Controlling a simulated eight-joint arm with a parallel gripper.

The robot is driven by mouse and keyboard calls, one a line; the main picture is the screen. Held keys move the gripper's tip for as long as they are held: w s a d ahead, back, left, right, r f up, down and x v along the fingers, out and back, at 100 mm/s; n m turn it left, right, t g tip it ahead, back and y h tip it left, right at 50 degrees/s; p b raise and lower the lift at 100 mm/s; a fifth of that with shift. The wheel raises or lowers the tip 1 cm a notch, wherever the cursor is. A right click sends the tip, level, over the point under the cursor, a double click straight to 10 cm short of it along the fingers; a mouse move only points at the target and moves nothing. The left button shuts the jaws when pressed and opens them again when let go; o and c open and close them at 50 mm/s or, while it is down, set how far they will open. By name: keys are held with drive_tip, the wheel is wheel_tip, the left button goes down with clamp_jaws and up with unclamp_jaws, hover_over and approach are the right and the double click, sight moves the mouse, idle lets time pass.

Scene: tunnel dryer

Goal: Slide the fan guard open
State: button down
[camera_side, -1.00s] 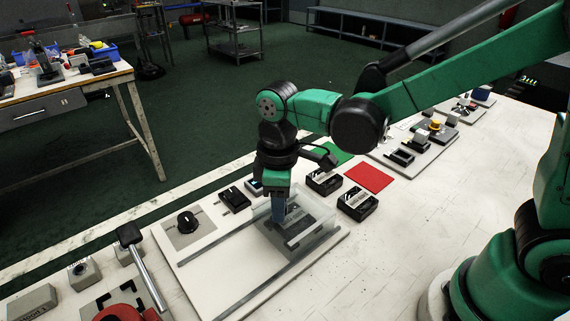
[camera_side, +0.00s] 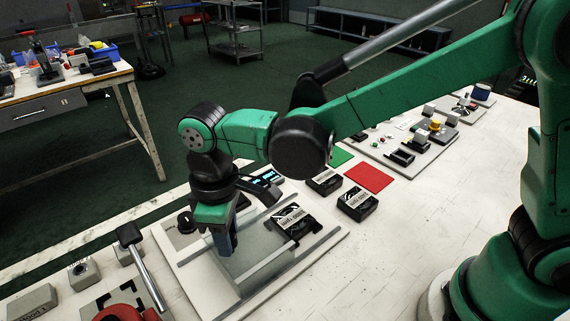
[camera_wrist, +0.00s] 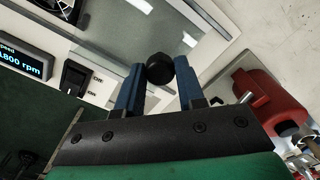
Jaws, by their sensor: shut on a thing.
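The fan guard (camera_side: 262,256) is a clear cover on a pale panel with two rails. It sits over the left part of the rails, to the left of the black fan unit (camera_side: 292,221), which shows uncovered at the rails' right end. My gripper (camera_side: 224,245) points down at the guard. In the wrist view, the blue fingers of my gripper (camera_wrist: 158,82) are shut on a round black knob (camera_wrist: 160,68). The side view hides the knob behind the fingers. The fan (camera_wrist: 62,6) shows partly at the wrist view's top left edge.
A lit speed display (camera_side: 264,180) and a black switch (camera_wrist: 75,76) stand along the panel's far edge. A lever (camera_side: 146,268) and a red part (camera_side: 125,313) lie left. Two black boxes and a red mat (camera_side: 369,177) lie right.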

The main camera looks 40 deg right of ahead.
drive_tip(key=shift+a, duration=1.85)
drive_tip(key=c, duration=0.5)
unclamp_jaws()
drive_tip(key=shift+c, duration=0.2)
wheel_tip(320, 180, up, 6)
drive_tip(key=shift+f, duration=0.2)
